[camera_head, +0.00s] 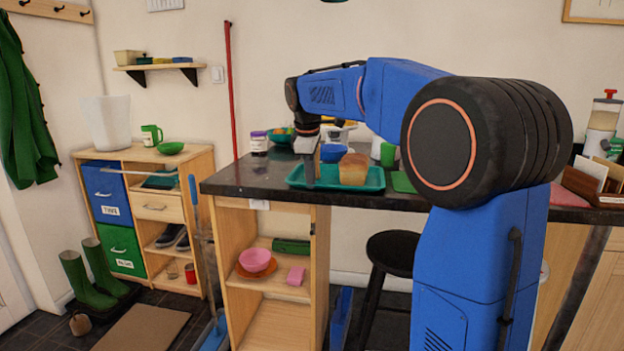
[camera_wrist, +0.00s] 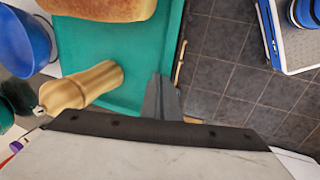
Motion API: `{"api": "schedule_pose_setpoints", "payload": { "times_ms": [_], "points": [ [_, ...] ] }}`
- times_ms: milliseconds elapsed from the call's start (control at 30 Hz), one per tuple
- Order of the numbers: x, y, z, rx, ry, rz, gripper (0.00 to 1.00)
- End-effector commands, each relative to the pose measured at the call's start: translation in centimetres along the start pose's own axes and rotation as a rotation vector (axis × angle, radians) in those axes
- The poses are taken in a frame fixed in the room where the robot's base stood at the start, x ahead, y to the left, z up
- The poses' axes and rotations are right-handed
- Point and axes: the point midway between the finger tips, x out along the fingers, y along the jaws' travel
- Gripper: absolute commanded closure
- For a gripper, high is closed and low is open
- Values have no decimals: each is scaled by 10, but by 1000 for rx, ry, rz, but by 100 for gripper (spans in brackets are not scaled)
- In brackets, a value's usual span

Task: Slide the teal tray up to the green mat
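The teal tray (camera_head: 375,181) lies on the dark counter and carries a loaf of bread (camera_head: 353,169). The green mat (camera_head: 402,183) lies just right of the tray, partly hidden by my arm; a narrow gap seems to part them. My gripper (camera_head: 310,184) points down at the tray's left part, left of the bread. In the wrist view its fingers (camera_wrist: 160,80) look shut together and empty, near the tray's (camera_wrist: 140,55) long edge. I cannot tell whether they touch the tray.
A blue bowl (camera_head: 332,153) and a green cup (camera_head: 388,154) stand behind the tray. A jar with a purple lid (camera_head: 259,143) stands at the counter's left. The counter's front edge runs close to the tray, with floor below. A black stool (camera_head: 392,252) stands in front.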

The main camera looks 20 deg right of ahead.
Motion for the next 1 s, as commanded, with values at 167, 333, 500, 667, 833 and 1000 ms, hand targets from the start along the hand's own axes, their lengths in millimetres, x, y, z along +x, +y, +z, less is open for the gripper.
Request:
{"api": "schedule_pose_setpoints", "payload": {
  "times_ms": [167,333,500,667,833,1000],
  "points": [
    [0,0,0,0,0,1,100],
    [0,0,0,0,0,1,91],
    [0,0,0,0,0,0,76],
    [0,0,0,0,0,0,76],
    [-9,0,-1,0,1,2,76],
    [-35,0,-1,0,2,2,76]
  ]
}}
